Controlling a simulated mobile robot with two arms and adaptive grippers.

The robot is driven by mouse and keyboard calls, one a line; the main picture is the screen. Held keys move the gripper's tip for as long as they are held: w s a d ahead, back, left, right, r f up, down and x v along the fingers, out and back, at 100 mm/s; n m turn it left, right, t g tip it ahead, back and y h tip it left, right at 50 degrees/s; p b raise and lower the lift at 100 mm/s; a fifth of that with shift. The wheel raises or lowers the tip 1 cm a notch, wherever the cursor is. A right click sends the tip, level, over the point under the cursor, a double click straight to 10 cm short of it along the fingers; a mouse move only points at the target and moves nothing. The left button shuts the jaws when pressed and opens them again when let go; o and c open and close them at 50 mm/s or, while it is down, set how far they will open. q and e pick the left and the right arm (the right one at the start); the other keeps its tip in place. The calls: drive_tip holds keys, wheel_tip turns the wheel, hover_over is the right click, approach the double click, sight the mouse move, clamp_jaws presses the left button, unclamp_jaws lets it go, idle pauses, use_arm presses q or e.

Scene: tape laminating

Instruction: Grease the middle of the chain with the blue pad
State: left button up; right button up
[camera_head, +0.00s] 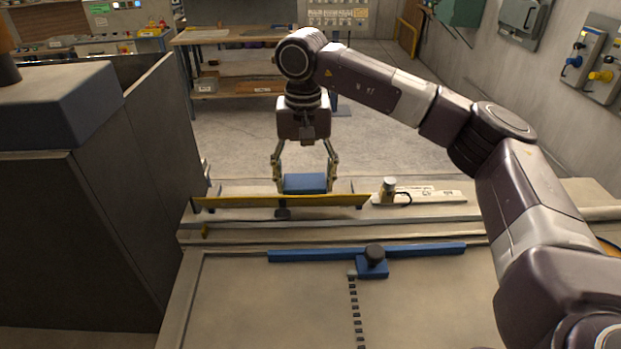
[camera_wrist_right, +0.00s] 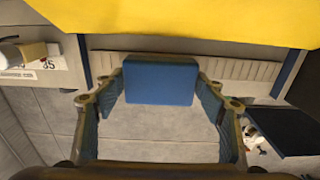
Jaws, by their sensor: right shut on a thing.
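The blue pad (camera_head: 305,186) is held between the fingertips of my right gripper (camera_head: 305,179), just behind a long yellow bar. In the right wrist view the pad (camera_wrist_right: 160,84) sits between the two fingers of the gripper (camera_wrist_right: 161,80), which is shut on it. A grey ribbed strip (camera_wrist_right: 238,69) runs behind the pad there and looks like the chain; the pad covers its middle. I cannot tell whether pad and strip touch. In the head view the yellow bar hides that place. My left gripper is not in view.
The yellow bar (camera_head: 235,203) lies across the bench (camera_head: 240,300) in front of the pad. A blue rail (camera_head: 430,249) with a black knob (camera_head: 374,254) and a row of dark marks (camera_head: 355,312) are nearer. A dark cabinet (camera_head: 75,240) stands left.

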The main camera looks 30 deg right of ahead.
sight(261, 194)
drive_tip(key=shift+w+a+f+p, duration=0.15)
drive_tip(key=shift+w+a, duration=0.3)
drive_tip(key=shift+a, duration=0.45)
drive_tip(key=shift+w+a+r+p, duration=0.15)
drive_tip(key=shift+w+a, duration=0.25)
drive_tip(key=shift+a, duration=0.55)
drive_tip(key=shift+w+a+f+p, duration=0.15)
drive_tip(key=shift+w+a, duration=0.3)
drive_tip(key=shift+a, duration=0.45)
drive_tip(key=shift+w+a+p, duration=0.25)
drive_tip(key=shift+w+a, duration=0.05)
drive_tip(key=shift+a, duration=0.35)
drive_tip(key=shift+w+a+p, duration=0.2)
drive_tip(key=shift+w+a, duration=0.1)
drive_tip(key=shift+a, duration=0.35)
drive_tip(key=shift+w+a, duration=0.15)
drive_tip(key=shift+a, duration=0.05)
drive_tip(key=shift+s+d+b, duration=0.2)
drive_tip(key=shift+s+d, duration=0.2)
drive_tip(key=shift+d, duration=0.45)
drive_tip(key=shift+s+d+b, duration=0.2)
drive_tip(key=shift+s+d, duration=0.2)
drive_tip(key=shift+d, duration=0.4)
drive_tip(key=shift+d, duration=0.1)
